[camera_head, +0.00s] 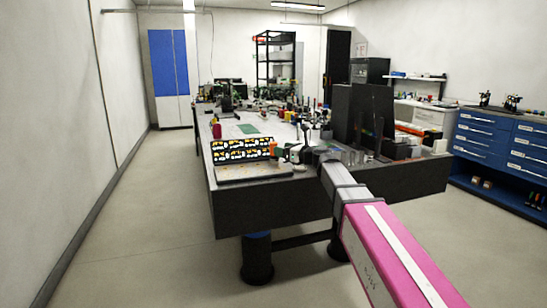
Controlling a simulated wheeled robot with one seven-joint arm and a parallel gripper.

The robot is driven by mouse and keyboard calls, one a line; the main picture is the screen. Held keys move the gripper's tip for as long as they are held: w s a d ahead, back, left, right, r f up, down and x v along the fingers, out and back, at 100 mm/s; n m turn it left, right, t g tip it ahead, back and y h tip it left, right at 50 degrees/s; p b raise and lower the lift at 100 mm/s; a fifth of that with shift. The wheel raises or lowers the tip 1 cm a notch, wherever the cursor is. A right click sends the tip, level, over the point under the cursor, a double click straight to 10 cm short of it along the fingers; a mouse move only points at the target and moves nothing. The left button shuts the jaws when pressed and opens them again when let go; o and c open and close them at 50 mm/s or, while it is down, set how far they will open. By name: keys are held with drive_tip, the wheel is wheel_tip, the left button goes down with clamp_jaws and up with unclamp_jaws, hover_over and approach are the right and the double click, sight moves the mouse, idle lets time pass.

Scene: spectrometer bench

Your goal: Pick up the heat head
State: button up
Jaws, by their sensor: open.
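My gripper (295,152) is small in the picture, at the far end of my pink and grey arm, over the near part of the bench (330,200). It is open, and its fingertips are hard to make out among the small items there. I cannot single out the heat head with certainty. Small white, orange and dark items crowd the bench top around my gripper, and I cannot tell whether any lies between the fingers.
A black board with yellow and white pieces (243,150) and a flat tan board (252,172) lie left of my gripper. Dark upright panels (373,118) stand to its right. Blue drawers (490,145) stand far right. The floor at left is clear.

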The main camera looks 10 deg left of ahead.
drive_tip(key=x, duration=0.5)
drive_tip(key=shift+s+a, duration=0.2)
clamp_jaws()
drive_tip(key=shift+r, duration=0.1)
